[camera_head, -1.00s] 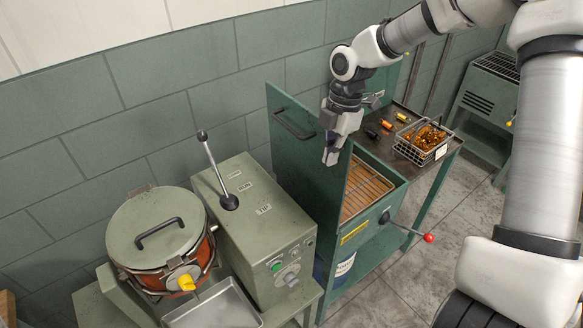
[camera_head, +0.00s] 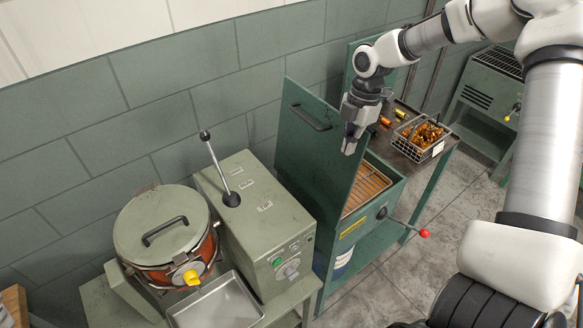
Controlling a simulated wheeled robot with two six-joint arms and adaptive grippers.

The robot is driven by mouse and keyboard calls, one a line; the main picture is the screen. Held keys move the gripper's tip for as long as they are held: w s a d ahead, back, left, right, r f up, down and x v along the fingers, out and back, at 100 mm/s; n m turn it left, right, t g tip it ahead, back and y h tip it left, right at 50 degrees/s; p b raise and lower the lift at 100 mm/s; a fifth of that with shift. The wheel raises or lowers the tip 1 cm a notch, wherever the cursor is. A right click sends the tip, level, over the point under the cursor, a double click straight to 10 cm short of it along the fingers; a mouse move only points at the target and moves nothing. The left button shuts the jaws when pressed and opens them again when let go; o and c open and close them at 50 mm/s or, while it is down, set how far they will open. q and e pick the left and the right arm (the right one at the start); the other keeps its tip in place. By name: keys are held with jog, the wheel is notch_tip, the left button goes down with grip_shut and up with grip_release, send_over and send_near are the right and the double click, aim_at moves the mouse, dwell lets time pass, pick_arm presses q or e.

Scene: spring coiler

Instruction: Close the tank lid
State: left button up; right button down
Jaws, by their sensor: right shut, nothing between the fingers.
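The tank is the green cabinet (camera_head: 352,238) with a wire rack (camera_head: 366,188) inside its open top. Its flat green lid (camera_head: 315,165) stands open, nearly upright, along the tank's left side, with a dark bar handle (camera_head: 310,118) on the outer face. My right gripper (camera_head: 348,148) is shut and empty, its fingers pointing down at the upper right part of the lid. It overlaps the lid's edge in the picture; I cannot tell whether it touches. My left gripper is not in view.
Left of the tank stands a green control box (camera_head: 262,225) with a raised lever (camera_head: 215,160). Further left is a round lidded pot (camera_head: 165,225) above a metal tray (camera_head: 215,303). A wire basket (camera_head: 420,138) stands behind the tank. A red-knobbed lever (camera_head: 424,233) sticks out in front.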

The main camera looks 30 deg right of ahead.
jog(key=shift+d, duration=0.2)
jog(key=d, duration=0.2)
jog(key=d+f+p, duration=0.1)
jog(key=d, duration=0.2)
jog(key=shift+w, duration=0.2)
jog(key=shift+d+f, duration=0.1)
jog(key=shift+d, duration=0.25)
jog(key=d+f, duration=0.2)
jog(key=d, duration=0.3)
jog(key=shift+w+d+f, duration=0.2)
jog(key=shift+w+d, duration=0.05)
jog(key=shift+d, duration=0.1)
jog(key=d+f+b, duration=0.2)
jog(key=d+f, duration=0.1)
jog(key=d, duration=0.2)
jog(key=shift+w+f, duration=0.25)
jog(key=shift+f, duration=0.1)
